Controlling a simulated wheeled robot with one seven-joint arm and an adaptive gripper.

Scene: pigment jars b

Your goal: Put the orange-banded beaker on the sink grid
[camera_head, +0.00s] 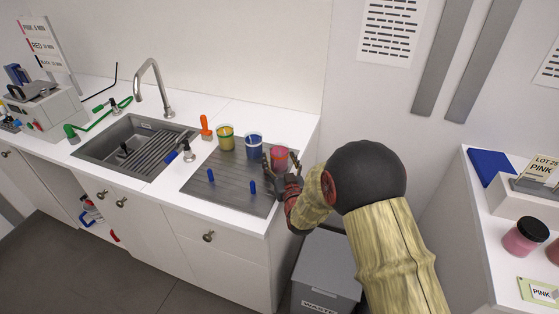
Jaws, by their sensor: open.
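Three beakers stand on the grey ribbed mat (218,196) right of the sink: one with yellow contents (226,138), one with blue contents (254,148), and one with red contents (280,157). The coloured bands are too small to tell for certain which is orange. My gripper (280,166) is open at the red beaker, with its dark fingers on either side of it. The beaker's lower part is hidden by my gripper, and I cannot tell whether the fingers touch it. The grey slatted sink grid (158,151) lies in the right part of the sink (112,129).
Two blue pegs (253,188) rise from the mat. The tall faucet (155,85) arches behind the sink. A grey waste bin (325,268) stands below.

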